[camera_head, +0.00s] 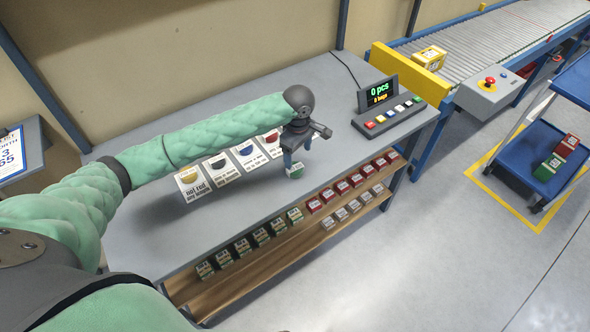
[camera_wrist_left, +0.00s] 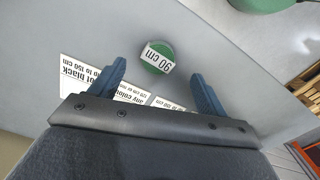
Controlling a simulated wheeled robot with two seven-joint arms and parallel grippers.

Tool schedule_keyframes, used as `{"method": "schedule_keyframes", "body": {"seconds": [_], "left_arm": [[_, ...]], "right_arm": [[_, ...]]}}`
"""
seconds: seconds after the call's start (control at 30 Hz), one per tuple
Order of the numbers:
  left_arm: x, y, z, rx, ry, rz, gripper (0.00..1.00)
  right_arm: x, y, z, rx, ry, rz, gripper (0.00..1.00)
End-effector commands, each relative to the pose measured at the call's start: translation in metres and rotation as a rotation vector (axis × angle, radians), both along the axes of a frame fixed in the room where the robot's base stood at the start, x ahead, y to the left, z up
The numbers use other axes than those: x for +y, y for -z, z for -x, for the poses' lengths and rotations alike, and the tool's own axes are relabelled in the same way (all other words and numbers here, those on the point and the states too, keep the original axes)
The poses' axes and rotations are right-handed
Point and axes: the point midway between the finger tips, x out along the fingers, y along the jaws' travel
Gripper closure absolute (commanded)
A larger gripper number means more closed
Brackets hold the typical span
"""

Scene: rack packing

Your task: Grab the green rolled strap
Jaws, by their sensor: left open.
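The green rolled strap (camera_head: 295,171) is on the grey table near its front edge, just under my left gripper (camera_head: 294,157). In the left wrist view the strap (camera_wrist_left: 151,67) is a round green roll with a white label reading "90 cm". There my left gripper (camera_wrist_left: 158,71) is open and empty. The strap appears between the two blue fingers, apart from both. In the head view the fingers point down just above it. My right gripper is not in view.
Printed cards (camera_head: 218,167) lie on the table left of the gripper. A button panel with display (camera_head: 387,114) stands at the back right. Several boxed rolls sit on the shelf (camera_head: 262,272) below the front edge. Another green round thing (camera_wrist_left: 262,4) shows at the wrist view's top.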

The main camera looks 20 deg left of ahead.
Motion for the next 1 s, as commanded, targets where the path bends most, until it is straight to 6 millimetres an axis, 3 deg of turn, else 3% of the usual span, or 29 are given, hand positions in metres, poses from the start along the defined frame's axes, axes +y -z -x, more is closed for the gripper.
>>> {"method": "schedule_keyframes", "body": {"seconds": [0.23, 0.47, 0.6, 1.0], "left_arm": [[0.005, 0.007, -0.004, 0.006, -0.033, -0.009, 0.24], [0.006, 0.025, -0.004, 0.006, -0.03, -0.007, 0.24], [0.008, 0.033, -0.004, 0.006, -0.03, -0.009, 0.24], [0.011, 0.072, -0.005, 0.005, -0.03, -0.008, 0.24]], "right_arm": [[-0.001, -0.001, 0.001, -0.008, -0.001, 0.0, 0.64], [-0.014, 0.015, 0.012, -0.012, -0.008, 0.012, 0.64], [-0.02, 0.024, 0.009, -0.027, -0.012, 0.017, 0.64], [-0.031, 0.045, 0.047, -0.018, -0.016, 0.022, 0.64]]}}
